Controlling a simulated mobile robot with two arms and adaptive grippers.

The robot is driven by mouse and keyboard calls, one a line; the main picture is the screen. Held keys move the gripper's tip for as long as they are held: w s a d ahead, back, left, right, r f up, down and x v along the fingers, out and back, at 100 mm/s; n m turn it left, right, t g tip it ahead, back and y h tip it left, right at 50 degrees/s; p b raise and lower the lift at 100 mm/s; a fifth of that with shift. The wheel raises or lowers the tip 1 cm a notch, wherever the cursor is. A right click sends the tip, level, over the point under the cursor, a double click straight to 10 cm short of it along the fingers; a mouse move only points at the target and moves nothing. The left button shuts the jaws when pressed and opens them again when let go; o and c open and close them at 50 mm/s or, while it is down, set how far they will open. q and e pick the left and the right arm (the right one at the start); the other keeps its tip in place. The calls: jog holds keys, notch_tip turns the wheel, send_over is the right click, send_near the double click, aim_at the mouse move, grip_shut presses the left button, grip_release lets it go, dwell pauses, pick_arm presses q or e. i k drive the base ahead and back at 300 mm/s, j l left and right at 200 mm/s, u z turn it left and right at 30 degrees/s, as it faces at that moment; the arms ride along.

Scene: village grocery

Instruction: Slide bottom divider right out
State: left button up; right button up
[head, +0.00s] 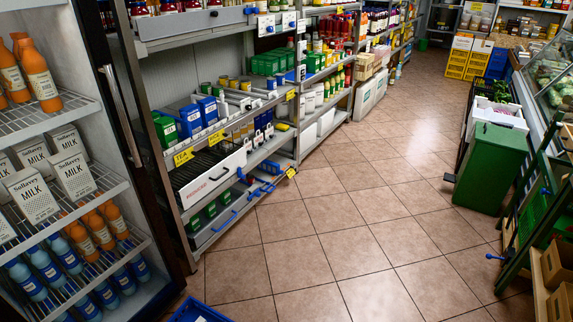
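A shelf unit (205,185) with several levels stands left of the aisle, just beyond the open fridge. Its lowest level (213,232) holds green packs (209,209) on the left. Blue handle-like pieces show along the front there, one at the left (224,221) and a cluster further right (262,187). These may belong to dividers; I cannot tell which one is the bottom right divider. A white-fronted drawer or bin (214,181) sits one level above. Neither of my grippers is in view.
The fridge (110,120) at left holds milk cartons (72,174) and bottles. A blue crate (196,311) stands at the bottom edge. A green bin (492,168) and wooden-crate stand (545,215) line the right. The tiled floor (340,225) between is clear.

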aim_at(271, 167)
jog(key=i+l+u, duration=0.2)
jog(key=i+l, duration=0.75)
jog(key=i, duration=0.15)
jog(key=i+l+u, duration=0.2)
jog(key=i+l, duration=0.8)
jog(key=l, duration=0.15)
jog(key=i+l+u, duration=0.1)
jog(key=i+l, duration=0.25)
jog(key=i+l+u, duration=0.15)
jog(key=i+l, duration=0.15)
jog(key=i+l+u, duration=0.1)
jog(key=i+l, duration=0.2)
jog(key=l, duration=0.2)
jog(key=i+l+u, duration=0.15)
jog(key=i+l, duration=0.15)
jog(key=l, duration=0.15)
jog(key=i+l+u, duration=0.1)
jog(key=i+l, duration=0.15)
jog(key=l, duration=0.2)
